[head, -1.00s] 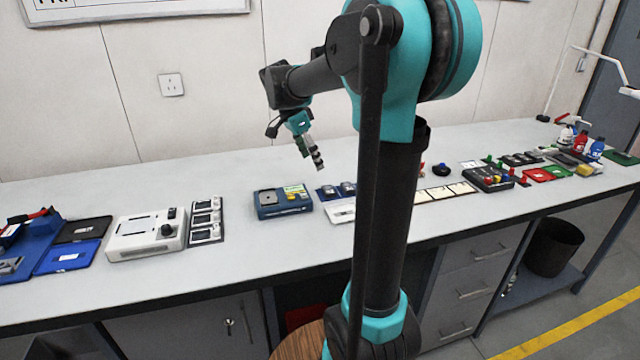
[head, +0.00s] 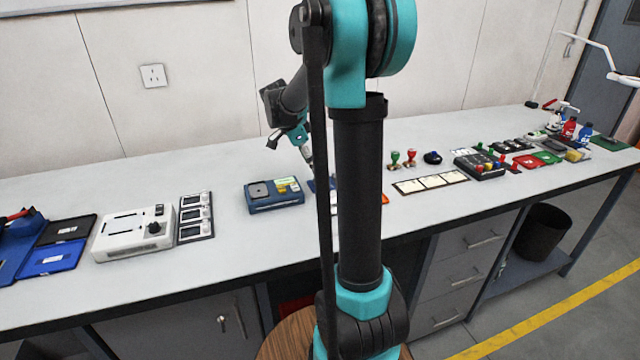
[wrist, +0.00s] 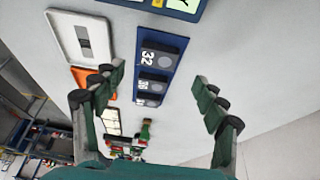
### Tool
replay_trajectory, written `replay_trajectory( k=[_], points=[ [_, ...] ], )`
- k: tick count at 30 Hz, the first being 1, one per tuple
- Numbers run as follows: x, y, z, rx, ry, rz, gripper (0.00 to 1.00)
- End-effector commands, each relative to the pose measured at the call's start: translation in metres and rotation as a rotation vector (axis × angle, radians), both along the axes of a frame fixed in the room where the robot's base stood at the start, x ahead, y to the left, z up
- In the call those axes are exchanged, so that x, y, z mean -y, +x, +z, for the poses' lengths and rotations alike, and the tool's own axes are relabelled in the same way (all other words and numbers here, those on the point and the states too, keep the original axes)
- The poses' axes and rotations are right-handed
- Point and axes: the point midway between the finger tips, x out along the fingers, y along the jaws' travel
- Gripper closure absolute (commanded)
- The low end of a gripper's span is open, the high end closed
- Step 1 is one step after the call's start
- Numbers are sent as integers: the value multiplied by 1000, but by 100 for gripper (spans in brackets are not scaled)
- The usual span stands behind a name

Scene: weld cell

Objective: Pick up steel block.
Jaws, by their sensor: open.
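In the wrist view a blue tray (wrist: 141,76) holds a row of dark grey blocks, the nearest-to-top one (wrist: 158,57) beside the number 32. A white plate (wrist: 62,25) to its left has a small grey strip or block (wrist: 84,42) in its middle. I cannot tell for sure which piece is the steel block. My gripper (wrist: 153,100) is open and empty, its fingers spread on either side of the tray's lower end in the picture. In the head view my gripper (head: 307,154) is above the bench, and my arm hides most of the tray.
A blue device (head: 274,196) with a yellow-green label stands left of the tray. A white device (head: 134,234) is farther left. White cards (head: 430,183) and colored stamps (head: 402,158) lie to the right. An orange piece (wrist: 80,75) lies under the left finger's picture area.

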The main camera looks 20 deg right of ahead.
Motion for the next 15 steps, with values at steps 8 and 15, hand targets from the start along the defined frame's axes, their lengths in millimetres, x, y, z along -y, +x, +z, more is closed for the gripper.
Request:
replay_trajectory(
  k=[8, 15],
  points=[
    [8, -2, -27, 0, 0, 0, 28],
    [17, -2, -50, 1, 0, 0, 28]
  ],
)
